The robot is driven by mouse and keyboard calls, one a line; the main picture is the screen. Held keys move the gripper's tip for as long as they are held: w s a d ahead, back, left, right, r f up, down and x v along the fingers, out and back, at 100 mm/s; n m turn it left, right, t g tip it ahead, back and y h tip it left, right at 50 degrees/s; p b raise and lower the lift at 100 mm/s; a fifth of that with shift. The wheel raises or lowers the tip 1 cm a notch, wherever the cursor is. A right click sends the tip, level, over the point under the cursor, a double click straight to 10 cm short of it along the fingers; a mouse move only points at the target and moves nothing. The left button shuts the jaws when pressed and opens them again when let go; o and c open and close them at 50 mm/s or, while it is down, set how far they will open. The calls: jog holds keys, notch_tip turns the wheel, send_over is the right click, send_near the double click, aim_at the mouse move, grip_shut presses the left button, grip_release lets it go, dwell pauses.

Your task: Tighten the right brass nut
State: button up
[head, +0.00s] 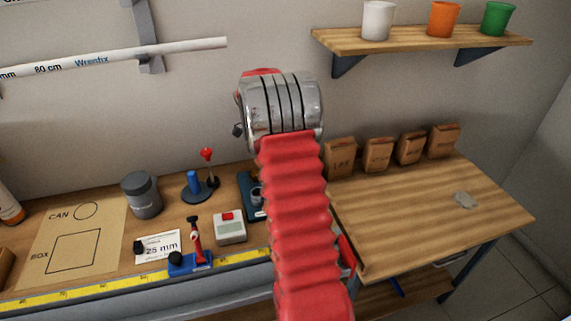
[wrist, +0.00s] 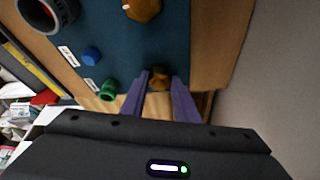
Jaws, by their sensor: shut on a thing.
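In the wrist view a dark teal board (wrist: 190,35) carries two brass nuts. One brass nut (wrist: 160,74) sits between the tips of my purple gripper fingers (wrist: 159,82), and my gripper is shut on it. The other brass nut (wrist: 142,8), with a pale mark on it, is at the top edge, clear of the fingers. I cannot tell how tight either nut is. In the head view my red arm hides the gripper and the nuts; only the left part of the board (head: 248,205) shows.
A blue knob (wrist: 92,55), a green fitting (wrist: 108,89) and a dark ring with a red inside (wrist: 48,12) are on or near the board. A white box with a red button (head: 230,228) stands left of my arm. The right bench top (head: 420,225) is mostly clear.

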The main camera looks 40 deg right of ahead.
jog(key=shift+w+d+m+g+y, duration=0.1)
jog(key=shift+m+g+y, duration=0.25)
jog(key=shift+m, duration=0.95)
jog(key=o, duration=1.1)
jog(key=shift+r, duration=0.1)
jog(key=v, duration=0.7)
jog(key=shift+r, duration=0.1)
